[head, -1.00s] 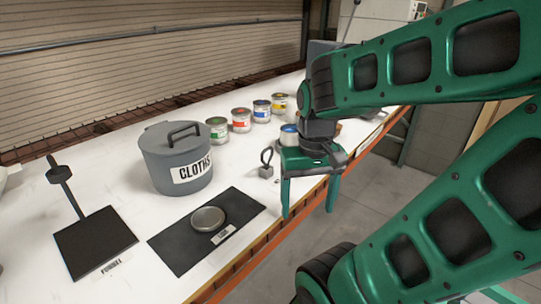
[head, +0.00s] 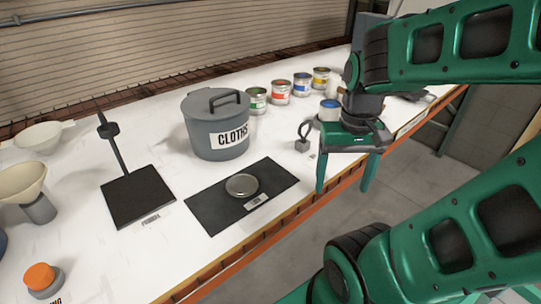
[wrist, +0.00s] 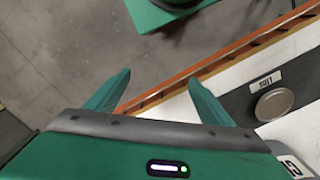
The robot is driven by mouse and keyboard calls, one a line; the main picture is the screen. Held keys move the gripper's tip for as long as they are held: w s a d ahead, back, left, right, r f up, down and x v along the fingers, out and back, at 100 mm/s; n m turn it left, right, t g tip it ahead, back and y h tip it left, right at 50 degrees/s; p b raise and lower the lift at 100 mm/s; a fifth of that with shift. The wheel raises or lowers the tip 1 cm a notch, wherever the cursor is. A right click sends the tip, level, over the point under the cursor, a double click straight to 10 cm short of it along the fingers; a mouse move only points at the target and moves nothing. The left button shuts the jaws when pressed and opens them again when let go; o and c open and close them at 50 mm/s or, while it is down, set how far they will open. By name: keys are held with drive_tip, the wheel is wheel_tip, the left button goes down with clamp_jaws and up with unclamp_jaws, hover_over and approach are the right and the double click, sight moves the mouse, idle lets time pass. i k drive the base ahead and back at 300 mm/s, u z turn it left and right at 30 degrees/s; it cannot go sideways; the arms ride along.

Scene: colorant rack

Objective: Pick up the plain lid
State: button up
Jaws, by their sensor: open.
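The plain lid (head: 242,185) is a round, flat, silver-grey disc. It lies on a black mat (head: 212,212) near the front edge of the table, beside a small label. It also shows in the wrist view (wrist: 274,104) at the right, outside the space between my fingers. My gripper (head: 343,188) is green, points downward, and is open and empty. In the head view it is to the right of the lid and mat, by the table's front edge. In the wrist view the floor shows between its fingers (wrist: 160,85).
A grey lidded pot marked CLOTHS (head: 215,125) stands behind the mat. Several small paint cans (head: 280,92) stand farther back. A small grey block with a loop (head: 302,145) is left of my gripper. A black stand (head: 138,198) and cream funnels (head: 22,183) are at left.

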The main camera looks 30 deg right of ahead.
sight(242, 185)
drive_tip(key=u, duration=0.55)
drive_tip(key=k, duration=1.3)
drive_tip(key=z, duration=0.35)
drive_tip(key=i, duration=1)
drive_tip(key=u, duration=0.05)
